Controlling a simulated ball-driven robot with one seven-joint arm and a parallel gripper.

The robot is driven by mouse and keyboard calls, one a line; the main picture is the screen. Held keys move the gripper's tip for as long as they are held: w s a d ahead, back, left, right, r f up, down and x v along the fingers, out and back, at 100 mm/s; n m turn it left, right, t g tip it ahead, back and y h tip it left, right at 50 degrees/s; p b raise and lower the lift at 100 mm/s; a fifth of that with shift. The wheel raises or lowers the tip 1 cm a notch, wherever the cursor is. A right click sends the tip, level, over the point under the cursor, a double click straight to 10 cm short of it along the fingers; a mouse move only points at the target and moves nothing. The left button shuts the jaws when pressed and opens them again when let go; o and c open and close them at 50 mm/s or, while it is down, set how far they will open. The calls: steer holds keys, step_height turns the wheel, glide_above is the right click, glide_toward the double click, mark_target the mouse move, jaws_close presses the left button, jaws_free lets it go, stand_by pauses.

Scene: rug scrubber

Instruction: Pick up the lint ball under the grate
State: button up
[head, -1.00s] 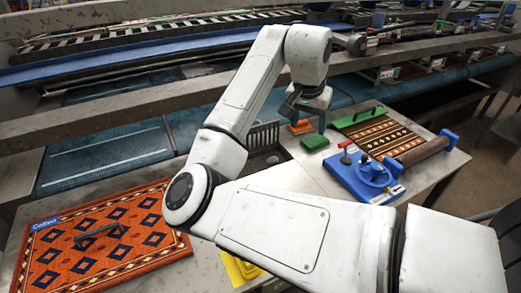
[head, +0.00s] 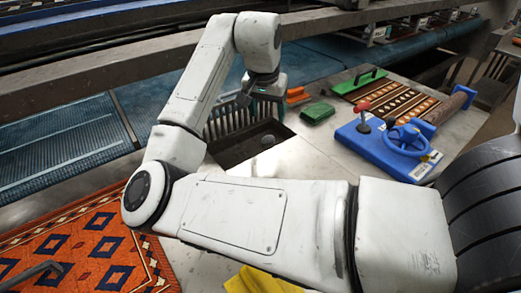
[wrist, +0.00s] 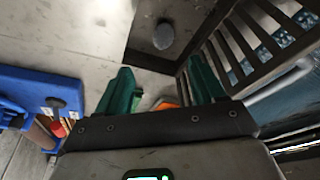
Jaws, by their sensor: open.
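The lint ball (head: 267,140) is a small grey lump on the dark floor of a rectangular recess (head: 232,155) in the metal table. It also shows in the wrist view (wrist: 163,36), near the top, beyond my fingertips. The dark slatted grate (head: 226,120) stands tilted up along the recess's back side, not covering the lint ball; its bars also show in the wrist view (wrist: 250,42). My gripper (wrist: 163,82) has green fingers spread apart with nothing between them.
A blue clamp with a handwheel (head: 405,141), a rolled rug (head: 449,104) and a green block (head: 318,113) are to the right. An orange patterned rug (head: 85,243) lies at lower left, a yellow cloth (head: 258,281) at the front. A metal beam (head: 120,78) runs behind.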

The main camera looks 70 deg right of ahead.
mark_target(268, 138)
steer(key=x, duration=0.4)
steer(key=b+x, duration=0.1)
steer(key=x, duration=0.7)
steer(key=shift+w+a+b, duration=0.1)
steer(key=shift+w+b, duration=0.2)
steer(key=shift+w, duration=0.05)
steer(key=c, duration=1.1)
